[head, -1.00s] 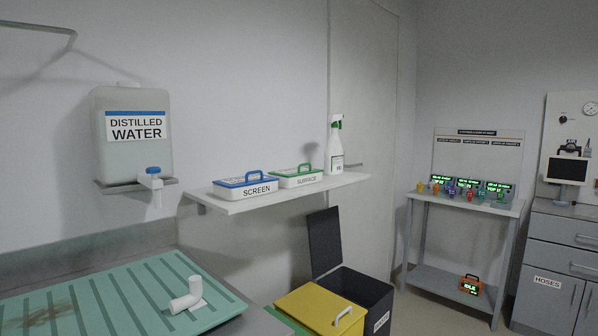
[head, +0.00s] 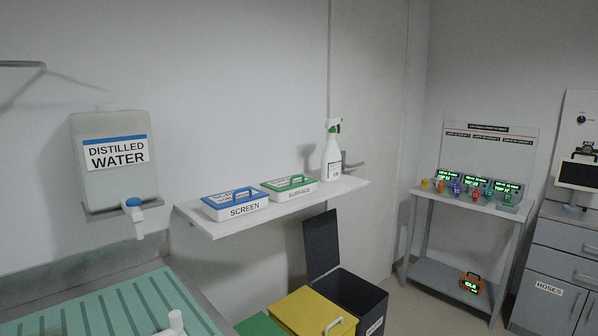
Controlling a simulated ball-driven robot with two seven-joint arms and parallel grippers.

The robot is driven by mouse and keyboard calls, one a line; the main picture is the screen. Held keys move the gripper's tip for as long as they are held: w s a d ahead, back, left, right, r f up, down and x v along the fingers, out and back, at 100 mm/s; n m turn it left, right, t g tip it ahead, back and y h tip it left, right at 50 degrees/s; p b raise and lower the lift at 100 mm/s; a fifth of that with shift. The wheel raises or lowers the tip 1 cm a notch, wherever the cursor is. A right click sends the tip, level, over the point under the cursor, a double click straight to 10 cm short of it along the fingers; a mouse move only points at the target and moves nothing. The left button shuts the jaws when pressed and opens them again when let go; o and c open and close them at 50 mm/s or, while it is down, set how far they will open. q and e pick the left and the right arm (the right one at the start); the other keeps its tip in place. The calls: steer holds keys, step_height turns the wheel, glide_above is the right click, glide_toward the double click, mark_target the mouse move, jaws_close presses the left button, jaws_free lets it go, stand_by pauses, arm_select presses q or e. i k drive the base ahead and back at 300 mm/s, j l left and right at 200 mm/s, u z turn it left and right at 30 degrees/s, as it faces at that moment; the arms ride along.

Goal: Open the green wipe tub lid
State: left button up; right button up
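The green wipe tub (head: 290,189) is a low white box labelled SURFACE with a green-rimmed lid and a green handle. Its lid lies shut. It sits on the white wall shelf (head: 280,215), right of the similar blue tub (head: 236,204) labelled SCREEN. Neither of my grippers shows in the head view.
A spray bottle (head: 332,155) stands on the shelf right of the green tub. A distilled water container (head: 116,182) hangs at left above a green draining mat (head: 110,306). Below the shelf are a yellow bin (head: 305,308) and an open dark bin (head: 358,294).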

mark_target(286, 184)
steer(key=i+l+u, duration=0.1)
steer(key=i+l, duration=0.2)
steer(key=i+l+u, duration=0.1)
steer(key=i+l, duration=0.25)
steer(key=i+l+u, duration=0.1)
steer(key=i+l, duration=0.15)
steer(key=l, duration=0.3)
steer(key=i+l, duration=0.3)
steer(key=i+l+u, duration=0.15)
steer(key=l, duration=0.4)
steer(key=i, duration=0.1)
